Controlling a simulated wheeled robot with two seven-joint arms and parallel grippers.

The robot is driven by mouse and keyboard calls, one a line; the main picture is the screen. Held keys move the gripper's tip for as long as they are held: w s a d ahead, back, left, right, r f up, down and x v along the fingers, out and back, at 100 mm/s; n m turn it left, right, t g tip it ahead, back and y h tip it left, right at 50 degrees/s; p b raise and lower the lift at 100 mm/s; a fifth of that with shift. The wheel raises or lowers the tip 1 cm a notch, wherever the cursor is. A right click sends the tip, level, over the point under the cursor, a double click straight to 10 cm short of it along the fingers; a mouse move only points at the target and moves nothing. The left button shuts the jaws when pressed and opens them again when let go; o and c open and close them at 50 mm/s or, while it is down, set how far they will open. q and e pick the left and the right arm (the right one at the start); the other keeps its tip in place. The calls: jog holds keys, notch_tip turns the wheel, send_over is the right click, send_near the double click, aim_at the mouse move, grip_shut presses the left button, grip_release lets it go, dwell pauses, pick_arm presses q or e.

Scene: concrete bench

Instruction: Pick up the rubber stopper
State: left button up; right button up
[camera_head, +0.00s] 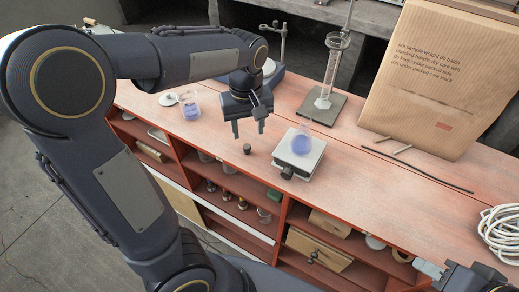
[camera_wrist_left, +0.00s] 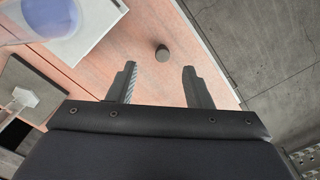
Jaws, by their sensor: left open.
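The rubber stopper (camera_head: 247,149) is a small dark piece standing on the reddish bench top near its front edge. In the left wrist view the stopper (camera_wrist_left: 162,52) shows its round grey top, just beyond the fingertips and between their lines. My left gripper (camera_head: 248,131) points down above the stopper, open, with nothing between its fingers. In the left wrist view both fingers of the left gripper (camera_wrist_left: 159,72) are apart. My right gripper (camera_head: 430,269) is only partly in view at the lower right corner; its jaw opening cannot be made out.
A beaker of blue liquid (camera_head: 302,143) stands on a silver platform (camera_head: 313,160) right of the stopper. Another blue-filled beaker (camera_head: 190,106) stands behind left.

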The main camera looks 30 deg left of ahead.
aim_at(247, 146)
pick_arm(q)
jog(key=f, duration=0.7)
jog(key=shift+w+a+f, duration=0.1)
jog(key=shift+a+f, duration=0.15)
jog(key=shift+a, duration=0.15)
grip_shut()
